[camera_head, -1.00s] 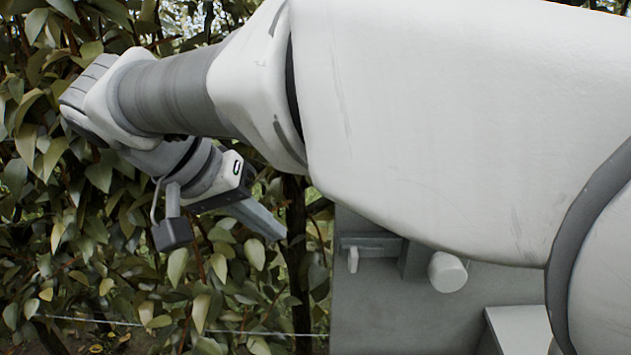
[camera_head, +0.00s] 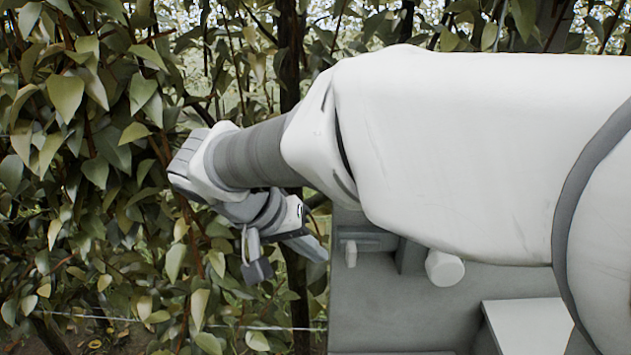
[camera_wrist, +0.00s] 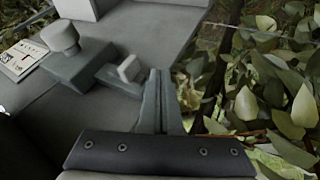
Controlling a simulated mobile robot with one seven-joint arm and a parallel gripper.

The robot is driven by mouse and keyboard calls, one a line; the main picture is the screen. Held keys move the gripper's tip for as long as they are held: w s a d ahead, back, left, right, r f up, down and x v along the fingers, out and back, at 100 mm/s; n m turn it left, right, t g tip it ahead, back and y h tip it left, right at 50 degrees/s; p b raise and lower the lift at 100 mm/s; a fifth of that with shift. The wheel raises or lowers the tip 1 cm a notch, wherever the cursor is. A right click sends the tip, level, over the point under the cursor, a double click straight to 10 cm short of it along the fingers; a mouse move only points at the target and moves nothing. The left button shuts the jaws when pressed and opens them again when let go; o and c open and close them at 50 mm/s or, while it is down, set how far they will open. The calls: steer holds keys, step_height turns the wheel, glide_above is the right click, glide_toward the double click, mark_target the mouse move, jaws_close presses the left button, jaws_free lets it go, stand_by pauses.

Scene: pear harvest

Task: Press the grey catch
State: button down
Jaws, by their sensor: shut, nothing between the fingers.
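A small pale grey tab, which looks like the catch (camera_head: 351,253), stands on a grey bar at the left edge of a grey panel. In the wrist view the catch (camera_wrist: 130,68) shows just left of my fingertips. My gripper (camera_head: 319,251) is shut and empty, a short way left of the catch in the head view. In the wrist view my gripper (camera_wrist: 160,74) has its two fingers together. A gap seems to lie between fingertips and catch; I cannot tell its depth.
A round pale knob (camera_head: 445,268) stands on a block right of the catch. The grey panel (camera_head: 395,310) carries a pale box (camera_head: 530,325). A label (camera_wrist: 22,58) shows beside the knob in the wrist view. Leafy branches (camera_head: 100,200) fill the left side.

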mark_target(355, 251)
steer(key=d, duration=0.2)
steer(key=shift+s+d+r, duration=0.1)
steer(key=shift+s+d, duration=0.05)
steer(key=shift+d, duration=0.25)
steer(key=d+b, duration=0.1)
steer(key=d, duration=0.2)
steer(key=shift+s+d, duration=0.1)
steer(key=shift+d, duration=0.3)
steer(key=shift+a, duration=0.1)
